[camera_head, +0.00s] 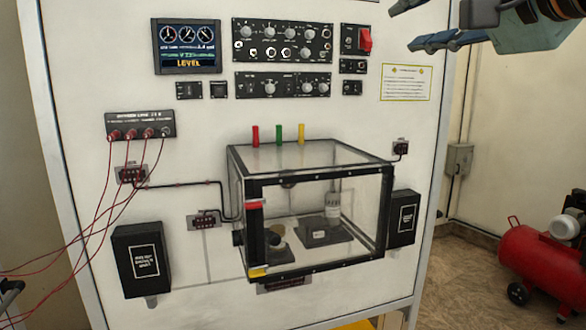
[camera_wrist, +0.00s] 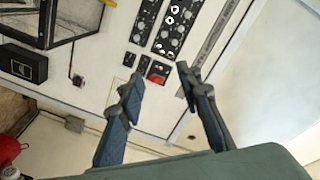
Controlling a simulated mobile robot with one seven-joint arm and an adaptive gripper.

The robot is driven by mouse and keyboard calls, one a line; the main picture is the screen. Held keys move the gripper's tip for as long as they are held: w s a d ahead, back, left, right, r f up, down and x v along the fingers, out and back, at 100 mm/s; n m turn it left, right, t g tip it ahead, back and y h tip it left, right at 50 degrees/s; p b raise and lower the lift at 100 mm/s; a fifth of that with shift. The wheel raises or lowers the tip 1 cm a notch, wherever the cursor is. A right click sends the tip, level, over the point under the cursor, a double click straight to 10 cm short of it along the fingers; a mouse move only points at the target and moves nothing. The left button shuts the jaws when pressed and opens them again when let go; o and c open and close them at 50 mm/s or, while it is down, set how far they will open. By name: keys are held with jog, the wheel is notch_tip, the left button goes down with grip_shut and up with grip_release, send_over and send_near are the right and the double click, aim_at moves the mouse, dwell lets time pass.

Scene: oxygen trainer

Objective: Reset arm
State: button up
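My gripper (camera_head: 402,26) is at the top right in the head view, in front of the panel's right edge and partly cut off by the frame. Its two blue-padded fingers are spread apart. The wrist view shows the gripper (camera_wrist: 160,80) open with nothing between the fingers. The trainer panel (camera_head: 205,105) stands upright behind it, and in the wrist view the panel appears tilted. The red switch (camera_head: 365,40) on the panel is left of the gripper in the head view. The switch also shows beyond the fingers in the wrist view (camera_wrist: 158,70).
A clear chamber with a black frame (camera_head: 310,268) juts out from the panel's lower middle. Red cables (camera_head: 80,215) hang at the left. A red compressor (camera_head: 540,265) stands on the floor at the right. Free air surrounds the gripper.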

jog(key=a+f+n+g+h+p, duration=0.1)
jog(key=a+f+n+g+p, duration=0.3)
jog(key=f, duration=1)
jog(key=s+f+n+g+h+p, duration=0.1)
jog(key=s+f, duration=0.5)
jog(key=f, duration=0.6)
jog(key=s+f+n+g+h+p, duration=0.2)
jog(key=s+f+g, duration=0.4)
jog(key=f, duration=0.5)
jog(key=shift+s+d+f+h+p, duration=0.2)
jog(key=shift+d+f+h+p, duration=0.15)
jog(key=shift+h+p, duration=0.4)
jog(key=shift+c, duration=0.3)
